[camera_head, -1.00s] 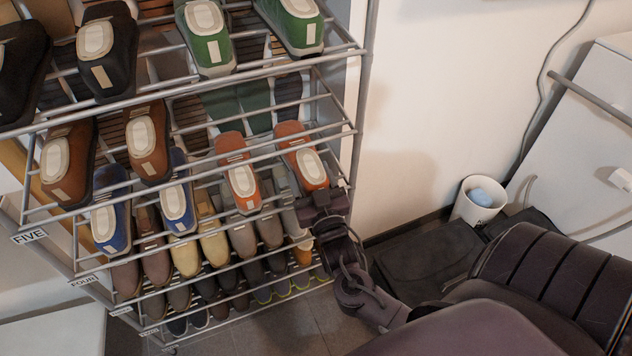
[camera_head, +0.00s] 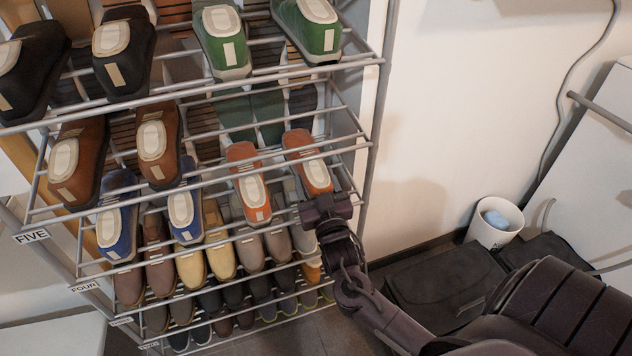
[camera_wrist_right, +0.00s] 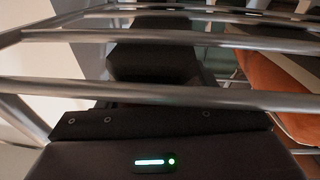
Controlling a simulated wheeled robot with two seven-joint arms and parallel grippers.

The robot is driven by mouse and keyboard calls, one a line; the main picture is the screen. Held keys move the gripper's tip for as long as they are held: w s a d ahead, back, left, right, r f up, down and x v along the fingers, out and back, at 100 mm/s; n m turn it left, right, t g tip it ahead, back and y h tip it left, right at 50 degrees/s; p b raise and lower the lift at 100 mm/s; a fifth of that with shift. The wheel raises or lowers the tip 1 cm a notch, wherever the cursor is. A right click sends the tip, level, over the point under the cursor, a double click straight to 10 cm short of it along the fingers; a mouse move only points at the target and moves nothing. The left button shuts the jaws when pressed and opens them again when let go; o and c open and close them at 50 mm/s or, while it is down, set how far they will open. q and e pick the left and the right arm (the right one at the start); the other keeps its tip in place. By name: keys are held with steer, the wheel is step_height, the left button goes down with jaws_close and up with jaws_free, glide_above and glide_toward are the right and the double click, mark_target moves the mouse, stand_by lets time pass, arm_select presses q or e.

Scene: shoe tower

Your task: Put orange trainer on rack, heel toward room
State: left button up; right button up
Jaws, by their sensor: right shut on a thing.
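Two orange trainers sit side by side on the rack (camera_head: 300,83) shelf, the left one (camera_head: 247,178) and the right one (camera_head: 307,160). Both have their pale heel ends toward the room. My right gripper (camera_head: 323,203) is shut at the heel of the right trainer and covers its lower end. The fingertips and their contact are hidden in the head view. In the right wrist view, rack rails cross in front of my dark gripper (camera_wrist_right: 150,65), and an orange trainer (camera_wrist_right: 272,85) shows to its right. My left gripper is not in view.
Blue and brown shoes (camera_head: 117,215) stand left along the rack, green shoes (camera_head: 222,40) above, several more pairs below. The rack's right post (camera_head: 376,120) is close to my right gripper. A white bin (camera_head: 495,222) and dark bags (camera_head: 445,285) are on the floor right.

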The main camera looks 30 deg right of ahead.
steer(key=shift+r, duration=0.1)
steer(key=o, duration=1.5)
steer(key=shift+o, duration=0.2)
steer(key=shift+s, duration=0.15)
steer(key=shift+s+a+p, duration=0.1)
steer(key=shift+s+p, duration=0.15)
steer(key=shift+p, duration=0.05)
steer(key=shift+p+v, duration=1.05)
steer(key=shift+v, duration=1.35)
steer(key=d+r+p+v, duration=0.1)
steer(key=p+v, duration=0.2)
steer(key=v, duration=0.5)
steer(key=shift+s, duration=0.45)
steer(key=shift+a+f, duration=0.1)
steer(key=shift+f, duration=0.05)
